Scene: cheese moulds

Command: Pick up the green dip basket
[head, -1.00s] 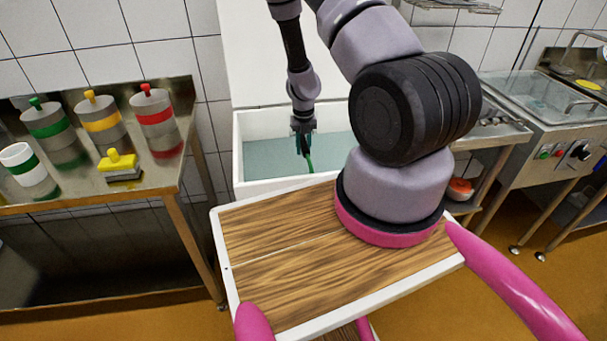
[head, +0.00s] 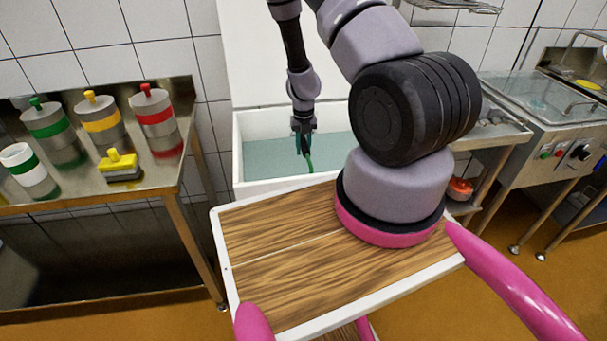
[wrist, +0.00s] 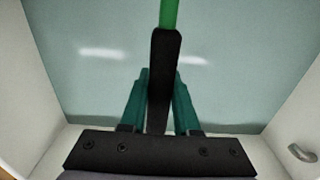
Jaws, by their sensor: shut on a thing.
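The green dip basket shows only in part: a green rod (wrist: 169,14) ends in a black handle (wrist: 165,75) in the wrist view. My gripper (wrist: 160,90) is shut on that black handle, with its teal fingers on either side. In the head view my gripper (head: 303,146) points down into a white basin (head: 238,160) of pale blue-green liquid (head: 268,158). A short green piece of the basket (head: 309,164) shows just below the fingers. The rest of the basket is hidden, and I cannot tell whether it touches the liquid or the basin floor.
The basin walls stand close around my gripper. A steel table (head: 95,190) on the left holds green (head: 50,125), yellow (head: 102,119) and red (head: 153,112) banded canisters, a white cup (head: 27,168) and a yellow-handled block (head: 119,164). A steel unit (head: 550,120) stands right.

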